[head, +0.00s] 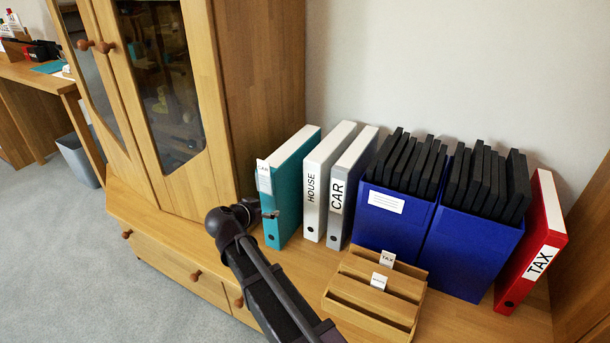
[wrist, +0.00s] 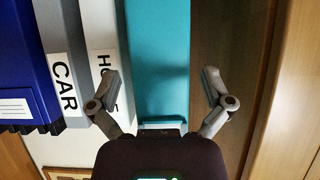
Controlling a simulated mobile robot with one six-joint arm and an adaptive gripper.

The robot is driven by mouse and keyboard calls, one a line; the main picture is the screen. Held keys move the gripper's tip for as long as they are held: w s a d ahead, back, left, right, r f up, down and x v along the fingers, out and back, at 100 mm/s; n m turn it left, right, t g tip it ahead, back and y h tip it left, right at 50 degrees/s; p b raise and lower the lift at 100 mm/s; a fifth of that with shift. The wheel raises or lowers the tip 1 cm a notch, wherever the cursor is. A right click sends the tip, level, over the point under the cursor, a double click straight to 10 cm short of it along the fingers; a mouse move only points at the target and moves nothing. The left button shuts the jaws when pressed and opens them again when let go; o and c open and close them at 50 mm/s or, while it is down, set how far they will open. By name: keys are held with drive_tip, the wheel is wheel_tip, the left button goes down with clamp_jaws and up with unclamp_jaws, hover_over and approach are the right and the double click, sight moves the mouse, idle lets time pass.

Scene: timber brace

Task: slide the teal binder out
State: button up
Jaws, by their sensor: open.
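The teal binder (head: 290,187) stands upright at the left end of a row on the wooden surface, beside the cabinet. It has a white label (head: 264,177) at its spine. My gripper (head: 268,213) is in front of the lower part of its spine. In the wrist view the binder (wrist: 161,60) runs between the two open fingers (wrist: 160,85). The left finger overlaps the neighbouring HOUSE binder in the picture, and the right finger is over the brown gap beside the cabinet. I cannot tell whether either finger touches anything.
The white HOUSE binder (head: 326,182) and grey CAR binder (head: 352,190) stand just right. Blue boxes of black folders (head: 391,213) and a red TAX binder (head: 532,240) stand further right. A wooden card holder (head: 372,300) is in front. The cabinet (head: 240,95) is close at left.

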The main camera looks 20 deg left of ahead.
drive_tip(key=shift+p+v, duration=0.65)
drive_tip(key=shift+v, duration=0.95)
